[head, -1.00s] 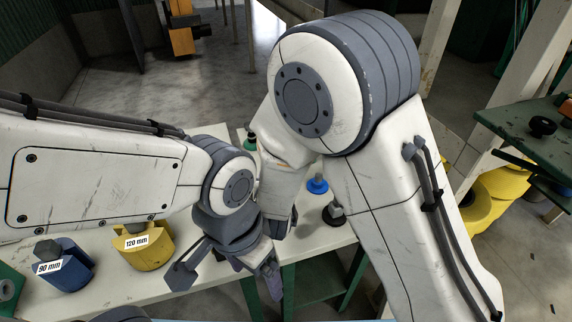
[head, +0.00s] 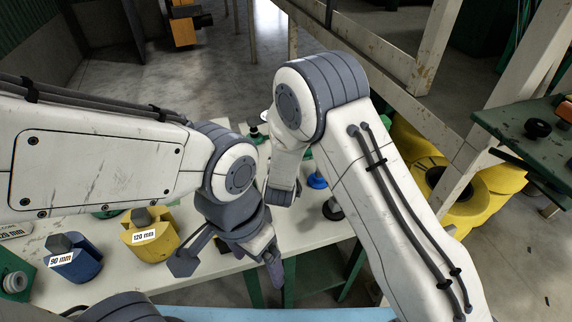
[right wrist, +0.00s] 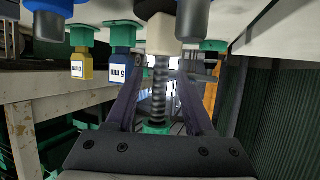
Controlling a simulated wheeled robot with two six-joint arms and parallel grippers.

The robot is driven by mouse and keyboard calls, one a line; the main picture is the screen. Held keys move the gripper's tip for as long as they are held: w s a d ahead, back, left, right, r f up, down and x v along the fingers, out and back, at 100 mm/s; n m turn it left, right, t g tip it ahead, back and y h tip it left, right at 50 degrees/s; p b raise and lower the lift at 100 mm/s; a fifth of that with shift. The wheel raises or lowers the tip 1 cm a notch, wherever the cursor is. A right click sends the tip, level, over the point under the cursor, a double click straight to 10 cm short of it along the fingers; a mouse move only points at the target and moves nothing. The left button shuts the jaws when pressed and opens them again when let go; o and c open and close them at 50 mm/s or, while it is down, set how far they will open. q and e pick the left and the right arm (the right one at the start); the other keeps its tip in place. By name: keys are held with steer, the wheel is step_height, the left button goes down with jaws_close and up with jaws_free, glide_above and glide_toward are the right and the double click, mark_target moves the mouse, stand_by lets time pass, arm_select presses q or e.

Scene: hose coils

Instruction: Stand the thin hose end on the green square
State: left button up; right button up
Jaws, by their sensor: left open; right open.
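In the right wrist view, a thin ribbed grey hose (right wrist: 158,90) runs upright between the two fingers of my right gripper (right wrist: 160,95), below a pale block (right wrist: 162,36) in the picture. The fingers are open on either side of it; I cannot tell whether they touch it. A green piece (right wrist: 157,128) shows at the hose's lower end in the picture. In the head view my right fingers are mostly hidden behind my right arm. My left gripper (head: 271,262) is open and empty near the table's front edge. I cannot pick out the green square for certain.
A blue weight marked 90 mm (head: 74,262) and a yellow one marked 120 mm (head: 150,238) stand on the white table (head: 215,272) at left. A blue disc (head: 317,181) and a dark round-based piece (head: 332,210) stand at the right edge, close to my right arm.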

jaws_close()
stand_by(1.4)
